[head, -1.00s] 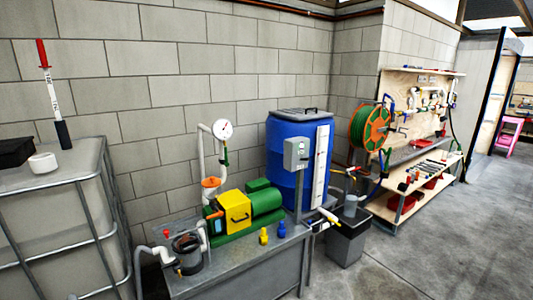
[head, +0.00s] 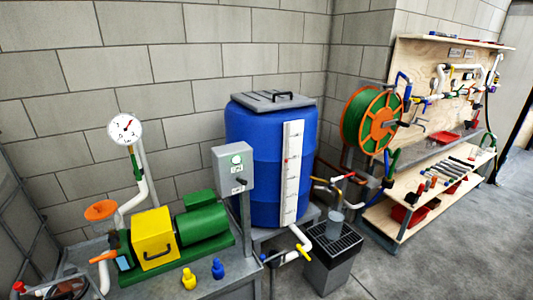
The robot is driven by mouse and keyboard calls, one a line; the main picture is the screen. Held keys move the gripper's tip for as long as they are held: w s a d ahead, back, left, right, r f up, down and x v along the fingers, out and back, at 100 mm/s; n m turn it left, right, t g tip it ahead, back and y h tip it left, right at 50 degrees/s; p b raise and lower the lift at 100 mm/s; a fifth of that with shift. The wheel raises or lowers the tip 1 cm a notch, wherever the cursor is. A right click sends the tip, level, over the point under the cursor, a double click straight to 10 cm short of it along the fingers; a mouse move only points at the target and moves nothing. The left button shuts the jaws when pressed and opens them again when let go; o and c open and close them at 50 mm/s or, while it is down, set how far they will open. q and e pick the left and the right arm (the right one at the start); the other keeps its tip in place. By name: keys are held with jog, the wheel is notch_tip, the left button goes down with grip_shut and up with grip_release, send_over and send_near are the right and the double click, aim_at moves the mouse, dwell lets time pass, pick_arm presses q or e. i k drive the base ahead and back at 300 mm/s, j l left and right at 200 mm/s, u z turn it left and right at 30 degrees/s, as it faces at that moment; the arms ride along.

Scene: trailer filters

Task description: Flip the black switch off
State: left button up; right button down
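A grey switch box (head: 233,168) stands on a post at the front right of the metal bench. Its face has a round light near the top, which looks greenish white, and a small black switch (head: 240,183) lower down. The switch is too small to tell its position. Neither of my grippers shows in the head view.
The metal bench (head: 205,272) bears a green and yellow pump (head: 155,238), a gauge (head: 124,129) and small yellow and blue fittings. A blue barrel (head: 257,155) stands behind the box. A grey bin (head: 333,262) and shelves (head: 410,200) are to the right. The floor at right is clear.

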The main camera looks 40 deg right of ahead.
aim_at(243, 182)
jog(key=l, duration=1)
jog(key=i+l, duration=0.1)
jog(key=l, duration=0.95)
